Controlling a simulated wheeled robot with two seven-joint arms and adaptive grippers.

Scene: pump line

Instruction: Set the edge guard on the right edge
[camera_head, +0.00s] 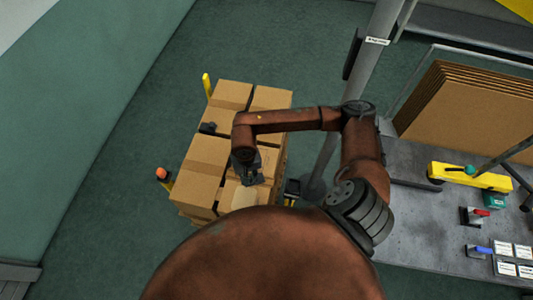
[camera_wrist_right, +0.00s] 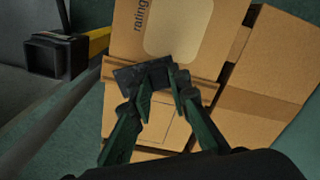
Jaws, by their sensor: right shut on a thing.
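My right gripper (camera_head: 248,178) reaches over the stack of cardboard boxes (camera_head: 208,150) from the right. In the wrist view its two fingers (camera_wrist_right: 160,92) are shut on a dark angled piece, the edge guard (camera_wrist_right: 140,75). The guard is at a box edge, by a tan label patch; I cannot tell whether it touches the cardboard. In the head view the held guard is hard to tell from the dark gripper. Another small dark piece (camera_head: 208,128) sits at the left side of the stack. My left gripper is not in view.
A grey post (camera_head: 356,85) stands right of the stack. A grey bench (camera_head: 425,215) with a yellow tool (camera_head: 468,176) and flat cardboard sheets (camera_head: 475,110) is farther right. An orange-topped yellow post (camera_head: 162,174) is at the stack's left. The floor at left is clear.

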